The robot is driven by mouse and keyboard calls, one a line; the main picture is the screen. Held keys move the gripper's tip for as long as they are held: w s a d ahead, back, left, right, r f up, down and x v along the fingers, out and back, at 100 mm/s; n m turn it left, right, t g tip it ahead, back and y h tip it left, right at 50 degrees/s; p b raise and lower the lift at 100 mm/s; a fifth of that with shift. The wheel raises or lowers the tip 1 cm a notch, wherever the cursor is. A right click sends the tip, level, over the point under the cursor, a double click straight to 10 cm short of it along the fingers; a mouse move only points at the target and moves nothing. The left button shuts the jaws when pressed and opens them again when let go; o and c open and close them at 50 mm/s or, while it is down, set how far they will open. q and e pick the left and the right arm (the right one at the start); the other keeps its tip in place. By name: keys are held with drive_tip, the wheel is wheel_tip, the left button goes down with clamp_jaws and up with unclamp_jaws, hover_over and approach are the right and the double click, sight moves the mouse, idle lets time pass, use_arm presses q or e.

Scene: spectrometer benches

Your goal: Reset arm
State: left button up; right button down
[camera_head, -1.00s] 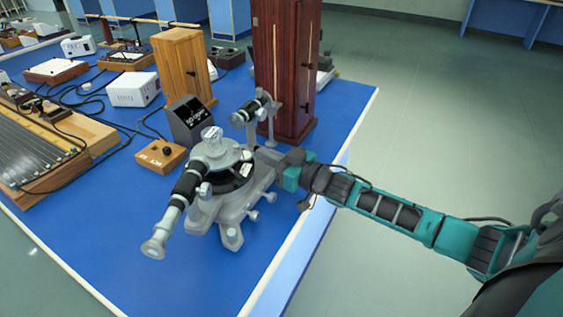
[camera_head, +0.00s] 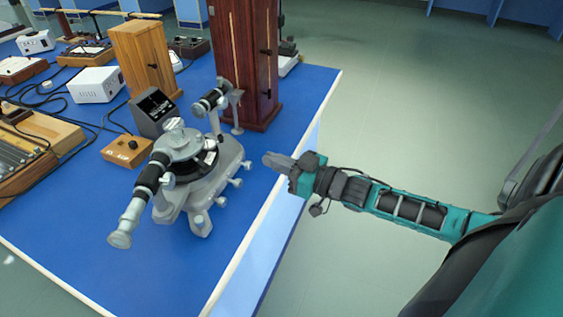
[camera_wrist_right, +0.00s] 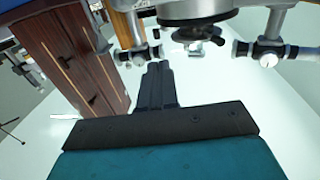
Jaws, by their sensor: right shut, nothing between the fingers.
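My right gripper (camera_head: 277,161) reaches in from the right over the blue bench's right edge. It is shut and empty, with its fingertips apart from the spectrometer. In the right wrist view the shut fingers (camera_wrist_right: 156,82) point toward the underside of the instrument. The grey spectrometer (camera_head: 207,184) stands upright on the bench to the left of the gripper, with its telescope (camera_head: 140,200) pointing to the front left. Its lower parts also show at the top of the right wrist view (camera_wrist_right: 195,12). My left gripper is not in view.
A tall dark red wooden cabinet (camera_head: 248,60) and a lighter wooden box (camera_head: 147,62) stand behind the spectrometer. A black display unit (camera_head: 153,110) and small wooden switch box (camera_head: 126,150) sit to its left. Open floor (camera_head: 420,110) lies right of the bench edge (camera_head: 285,185).

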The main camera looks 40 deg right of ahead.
drive_tip(key=shift+s+d, duration=0.25)
drive_tip(key=shift+s, duration=0.4)
drive_tip(key=s+a+f+m+g+h, duration=0.3)
drive_tip(key=s+a+f+g+h, duration=0.25)
drive_tip(key=s+a+f, duration=0.2)
drive_tip(key=s+a+r+g+h, duration=0.1)
drive_tip(key=s+a+g+h, duration=0.15)
drive_tip(key=s+g, duration=0.85)
drive_tip(key=w+a+f+t+y, duration=0.2)
drive_tip(key=w+a+f+t, duration=0.1)
drive_tip(key=f+t, duration=0.5)
drive_tip(key=shift+w+a+f+n+t+y, duration=0.3)
drive_tip(key=shift+w+a+n+t, duration=0.1)
drive_tip(key=shift+t, duration=1.05)
drive_tip(key=shift+d, duration=0.1)
